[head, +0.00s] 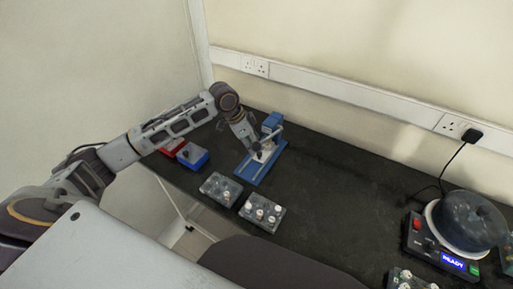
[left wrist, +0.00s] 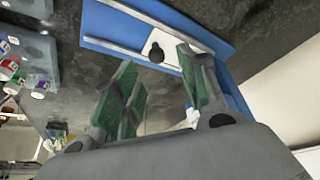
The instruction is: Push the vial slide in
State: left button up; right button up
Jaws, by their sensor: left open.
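A blue device (head: 250,171) with pale rails and a raised block (head: 272,121) stands at the back of the dark bench. Its white vial slide (head: 267,154) is partly hidden by my left gripper (head: 256,150). In the left wrist view, the blue base (left wrist: 205,38), its rails and the slide's black knob (left wrist: 156,53) show at the top. My left gripper (left wrist: 157,80) is open, with green pads apart and nothing visible between them. The knob appears just beyond the fingertips; I cannot tell whether they touch it. My right gripper is not in view.
Two grey racks of capped vials (head: 221,189) (head: 262,213) stand in front of the device. A blue box (head: 192,155) and a red box (head: 172,146) are at left. A round machine (head: 466,222) with a lit display stands at right. The bench middle is clear.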

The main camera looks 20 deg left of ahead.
pick_arm(q)
jog(key=v, duration=0.6)
jog(key=shift+r, duration=0.3)
jog(key=shift+a, duration=0.15)
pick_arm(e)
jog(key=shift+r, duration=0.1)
pick_arm(q)
notch_tip(320, 180, up, 10)
jog(key=p, duration=0.9)
jog(key=shift+f+p, duration=0.15)
jog(key=shift+p, duration=0.2)
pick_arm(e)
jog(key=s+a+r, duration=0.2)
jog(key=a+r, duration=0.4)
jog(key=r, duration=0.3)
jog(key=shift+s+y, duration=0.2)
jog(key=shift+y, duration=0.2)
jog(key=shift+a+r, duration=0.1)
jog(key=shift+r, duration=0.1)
